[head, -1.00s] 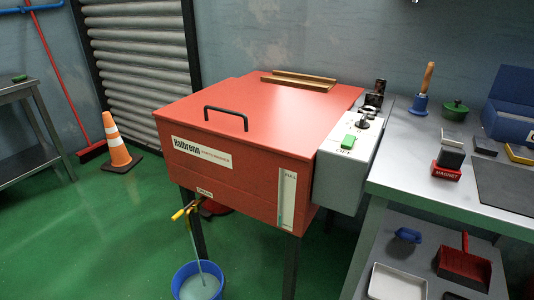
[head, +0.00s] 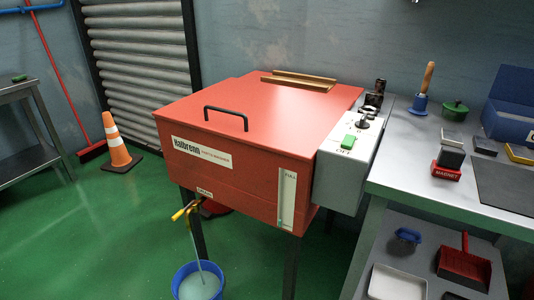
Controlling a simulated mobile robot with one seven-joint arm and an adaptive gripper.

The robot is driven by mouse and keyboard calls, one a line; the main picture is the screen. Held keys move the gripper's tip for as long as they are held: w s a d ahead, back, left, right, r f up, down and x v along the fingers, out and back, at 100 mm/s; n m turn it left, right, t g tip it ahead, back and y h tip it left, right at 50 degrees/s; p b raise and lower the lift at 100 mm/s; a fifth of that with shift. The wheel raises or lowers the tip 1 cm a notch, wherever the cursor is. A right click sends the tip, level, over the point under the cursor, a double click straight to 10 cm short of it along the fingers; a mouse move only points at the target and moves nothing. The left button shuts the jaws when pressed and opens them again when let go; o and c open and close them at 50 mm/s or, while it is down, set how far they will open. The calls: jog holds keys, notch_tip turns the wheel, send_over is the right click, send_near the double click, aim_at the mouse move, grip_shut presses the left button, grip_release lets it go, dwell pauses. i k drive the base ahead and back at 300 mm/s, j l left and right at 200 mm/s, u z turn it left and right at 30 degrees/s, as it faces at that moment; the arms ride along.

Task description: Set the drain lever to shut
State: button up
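The drain lever (head: 180,213) is a small yellow handle on the drain tap, low on the front left of the red parts washer (head: 240,190). It sticks out to the left of the brass-coloured tap body. A thin pale stream (head: 196,248) runs from the tap down into a blue bucket (head: 184,270) on the floor, which holds greyish liquid. A small label sits just above the tap, too small to read. My gripper is not in view.
The washer lid has a black handle (head: 226,112). A control box (head: 345,180) with a green switch is on its right side. A metal bench (head: 410,175) with tools stands at right. An orange cone (head: 117,145) stands at left; the green floor in front is clear.

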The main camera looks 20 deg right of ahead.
aim_at(175, 218)
jog(key=i+l+u, duration=0.1)
jog(key=i+l, duration=0.2)
jog(key=i, duration=0.2)
jog(key=i+l, duration=0.3)
jog(key=i, duration=0.15)
jog(key=k+j+u, duration=0.4)
jog(key=i+j, duration=0.05)
jog(key=j, duration=0.05)
